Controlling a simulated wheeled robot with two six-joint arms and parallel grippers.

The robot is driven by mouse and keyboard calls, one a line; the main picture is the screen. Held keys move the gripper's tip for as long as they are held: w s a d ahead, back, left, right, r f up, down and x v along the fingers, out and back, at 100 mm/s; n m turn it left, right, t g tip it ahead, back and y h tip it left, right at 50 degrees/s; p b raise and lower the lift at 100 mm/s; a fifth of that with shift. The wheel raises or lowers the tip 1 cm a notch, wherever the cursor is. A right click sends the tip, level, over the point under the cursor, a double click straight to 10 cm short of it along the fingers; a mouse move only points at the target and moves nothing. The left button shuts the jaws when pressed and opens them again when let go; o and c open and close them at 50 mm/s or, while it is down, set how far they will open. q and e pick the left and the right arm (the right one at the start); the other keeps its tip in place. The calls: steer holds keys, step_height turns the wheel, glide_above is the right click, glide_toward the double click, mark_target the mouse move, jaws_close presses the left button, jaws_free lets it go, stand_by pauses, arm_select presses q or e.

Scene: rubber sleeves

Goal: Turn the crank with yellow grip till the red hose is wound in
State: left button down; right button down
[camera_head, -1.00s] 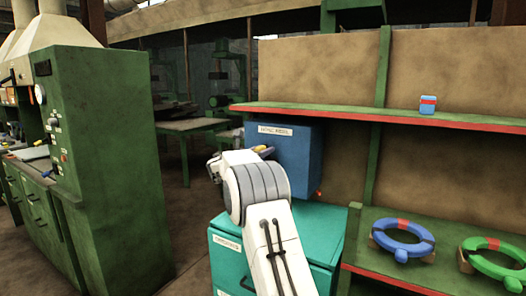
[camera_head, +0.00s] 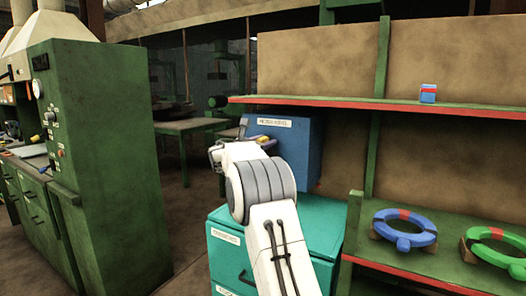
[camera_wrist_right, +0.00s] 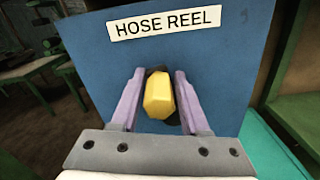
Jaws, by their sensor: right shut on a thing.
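The blue hose reel box (camera_head: 305,150) stands on a teal cabinet, and its "HOSE REEL" label also shows in the wrist view, where the box (camera_wrist_right: 235,75) fills most of the picture. The yellow grip (camera_wrist_right: 159,95) of the crank sits between the two purple fingers of my right gripper (camera_wrist_right: 159,73), which is shut on it. In the head view a bit of the yellow grip (camera_head: 265,140) shows above my right arm, in front of the box. The rest of the crank is mostly hidden. I cannot make out the red hose now. My left gripper is not in view.
The teal cabinet (camera_head: 310,222) is under the box. To the right, green shelving with a red edge (camera_head: 400,110) holds a small blue and red block (camera_head: 428,93), a blue ring (camera_head: 404,229) and a green ring (camera_head: 500,253). A green machine cabinet (camera_head: 105,150) stands left.

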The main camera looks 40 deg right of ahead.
steer(key=shift+s+f+m+b, duration=0.15)
steer(key=shift+m+b, duration=0.65)
steer(key=shift+b, duration=0.1)
steer(key=shift+s+r+m, duration=0.15)
steer(key=shift+r+m, duration=0.1)
steer(key=shift+m, duration=0.15)
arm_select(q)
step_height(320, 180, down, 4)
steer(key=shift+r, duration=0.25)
arm_select(e)
steer(key=c, duration=0.6)
jaws_free()
steer(key=shift+o, duration=0.2)
steer(key=shift+s+d, duration=0.1)
steer(key=shift+d, duration=0.05)
arm_select(q)
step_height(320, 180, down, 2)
steer(key=shift+b, duration=1.2)
arm_select(e)
steer(key=v, duration=1)
steer(key=shift+a, duration=0.2)
